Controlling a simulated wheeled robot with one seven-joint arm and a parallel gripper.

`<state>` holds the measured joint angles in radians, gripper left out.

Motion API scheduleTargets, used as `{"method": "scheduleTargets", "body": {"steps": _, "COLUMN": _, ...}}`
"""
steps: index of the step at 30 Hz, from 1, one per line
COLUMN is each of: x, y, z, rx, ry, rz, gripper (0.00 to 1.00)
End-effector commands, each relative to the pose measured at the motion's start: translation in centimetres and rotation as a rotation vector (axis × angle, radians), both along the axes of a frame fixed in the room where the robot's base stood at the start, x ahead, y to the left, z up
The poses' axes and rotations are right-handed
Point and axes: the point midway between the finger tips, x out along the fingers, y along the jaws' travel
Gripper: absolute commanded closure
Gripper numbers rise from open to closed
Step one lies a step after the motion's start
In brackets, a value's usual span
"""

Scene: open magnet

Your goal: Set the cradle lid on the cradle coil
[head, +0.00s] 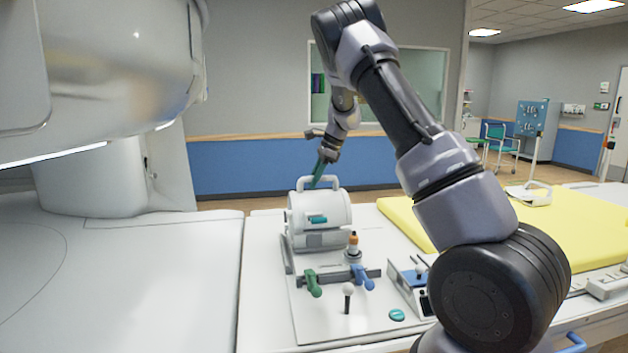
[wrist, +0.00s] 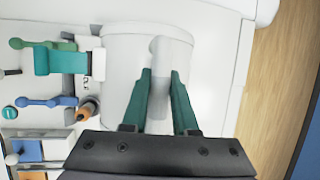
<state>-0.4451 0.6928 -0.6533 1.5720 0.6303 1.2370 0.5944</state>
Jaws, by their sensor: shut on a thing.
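The cradle lid (head: 303,213) is a white rounded shell with a raised handle on top and a teal latch on its front. It also shows in the wrist view (wrist: 122,70). It sits over the cradle coil (head: 324,241), whose pale lower body shows beneath it. I see no clear gap, but cannot tell if it is fully seated. My gripper (head: 318,179) comes down from above. In the wrist view its teal fingers (wrist: 160,78) are shut on the lid's handle, one on each side. The far side of the coil is hidden.
A green lever (head: 313,284), a blue lever (head: 362,277) and an orange-topped post (head: 353,243) stand in front of the coil. A white-knobbed pin (head: 347,292) is nearer. The yellow mattress (head: 575,220) lies right, with a white handled part (head: 529,195). The magnet (head: 110,75) overhangs the left.

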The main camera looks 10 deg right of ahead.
Motion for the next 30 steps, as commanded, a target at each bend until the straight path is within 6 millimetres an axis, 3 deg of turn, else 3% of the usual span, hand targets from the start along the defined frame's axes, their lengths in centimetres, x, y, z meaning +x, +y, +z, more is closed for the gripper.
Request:
{"method": "scheduleTargets", "body": {"steps": 26, "x": 0.0, "y": 0.0, "z": -1.5, "rx": 0.001, "ry": -0.002, "rz": -0.001, "gripper": 1.0}}
{"method": "scheduleTargets", "body": {"steps": 27, "x": 0.0, "y": 0.0, "z": -1.5, "rx": 0.001, "ry": -0.002, "rz": -0.001, "gripper": 0.69}}
{"method": "scheduleTargets", "body": {"steps": 30, "x": 0.0, "y": 0.0, "z": -1.5, "rx": 0.001, "ry": -0.001, "rz": 0.0, "gripper": 0.38}}
